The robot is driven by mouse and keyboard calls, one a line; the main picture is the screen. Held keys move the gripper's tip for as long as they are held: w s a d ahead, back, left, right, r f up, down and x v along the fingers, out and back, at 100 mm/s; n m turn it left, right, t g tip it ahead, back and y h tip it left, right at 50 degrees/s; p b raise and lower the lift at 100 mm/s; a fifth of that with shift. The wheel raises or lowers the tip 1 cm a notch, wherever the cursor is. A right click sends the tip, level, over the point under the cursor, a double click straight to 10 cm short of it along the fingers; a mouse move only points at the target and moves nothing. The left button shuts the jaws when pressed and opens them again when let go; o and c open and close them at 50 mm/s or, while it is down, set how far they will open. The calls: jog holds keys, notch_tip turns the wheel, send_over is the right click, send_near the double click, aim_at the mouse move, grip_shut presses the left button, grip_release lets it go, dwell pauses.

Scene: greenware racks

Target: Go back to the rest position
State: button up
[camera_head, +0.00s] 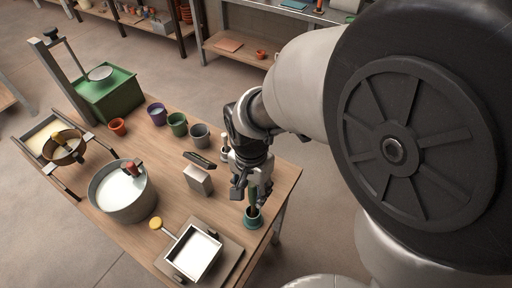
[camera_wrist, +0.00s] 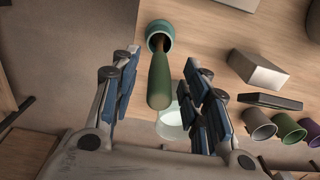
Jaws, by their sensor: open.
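My gripper (camera_head: 251,194) is open above the near right corner of the wooden table. A tool with a dark green handle (camera_wrist: 159,82) stands handle-up in a small teal cup (camera_head: 253,217). In the wrist view the handle shows between my two spread fingers, with visible gaps on both sides. The teal cup (camera_wrist: 160,36) lies beyond the fingertips in that view. The tool's lower end is hidden inside the cup. No rest position is marked in the frames.
The wooden table (camera_head: 150,180) carries a grey block (camera_head: 198,180), a grey cup (camera_head: 200,135), green and purple cups, a large bucket (camera_head: 122,192) of white liquid and a square white-filled tray (camera_head: 197,254). A whitish vessel (camera_wrist: 172,124) shows near the fingers. Shelves stand behind; floor between is clear.

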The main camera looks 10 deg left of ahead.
notch_tip(320, 180, up, 8)
jog(key=shift+f, duration=0.2)
jog(key=shift+d+r, duration=0.15)
jog(key=shift+r, duration=0.2)
jog(key=s+d+r+n+t, duration=0.2)
jog(key=s+d+r, duration=0.2)
jog(key=d, duration=0.6)
jog(key=s+d+r+n+t, duration=0.2)
jog(key=s+d+r, duration=0.2)
jog(key=d, duration=0.6)
jog(key=shift+s+n+t, duration=0.3)
jog(key=shift+s, duration=0.3)
jog(key=shift+d, duration=0.1)
